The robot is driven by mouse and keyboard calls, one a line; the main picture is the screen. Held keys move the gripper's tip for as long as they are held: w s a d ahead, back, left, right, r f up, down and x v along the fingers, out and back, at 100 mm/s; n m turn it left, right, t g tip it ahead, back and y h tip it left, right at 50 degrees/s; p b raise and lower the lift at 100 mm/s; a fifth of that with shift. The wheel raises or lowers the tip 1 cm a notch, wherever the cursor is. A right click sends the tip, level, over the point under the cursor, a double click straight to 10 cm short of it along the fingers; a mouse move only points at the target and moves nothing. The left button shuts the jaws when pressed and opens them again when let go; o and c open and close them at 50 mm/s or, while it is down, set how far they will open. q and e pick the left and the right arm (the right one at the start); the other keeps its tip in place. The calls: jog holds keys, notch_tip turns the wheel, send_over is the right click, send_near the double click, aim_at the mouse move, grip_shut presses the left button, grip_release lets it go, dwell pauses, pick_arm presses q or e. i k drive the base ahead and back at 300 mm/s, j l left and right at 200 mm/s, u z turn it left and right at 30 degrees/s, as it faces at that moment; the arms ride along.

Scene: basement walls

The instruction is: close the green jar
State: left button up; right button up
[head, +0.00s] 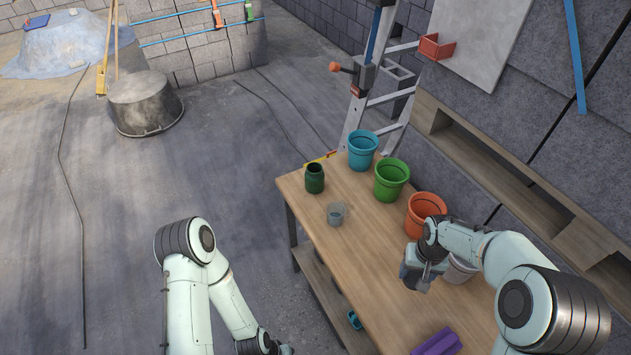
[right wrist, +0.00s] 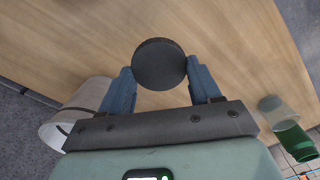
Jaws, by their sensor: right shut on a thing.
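The green jar (head: 315,179) stands upright on the wooden table near its far left corner, its top looking dark and open. It also shows at the right edge of the right wrist view (right wrist: 296,143). My right gripper (right wrist: 160,78) is shut on a dark round lid (right wrist: 158,63), held between its blue fingers. In the head view my right gripper (head: 415,279) is over the right part of the table, well apart from the jar; the lid is hard to make out there. My left arm comes in at the bottom, its fingers out of frame.
A clear grey cup (head: 337,213) stands close to the jar. Blue (head: 362,151), green (head: 390,181) and orange (head: 424,212) pots line the wall side, with a white pot (head: 460,269) near my right gripper. A purple object (head: 437,343) lies in front. The table's middle is clear.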

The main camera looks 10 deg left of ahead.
aim_at(314, 183)
jog(key=i+j+z, duration=0.15)
jog(key=j+z, duration=0.2)
jog(key=j, duration=0.35)
jog(key=i+j+z, duration=0.1)
jog(key=j+z, duration=0.25)
jog(key=j, duration=0.4)
jog(key=j+z, duration=0.35)
jog(key=j, duration=0.35)
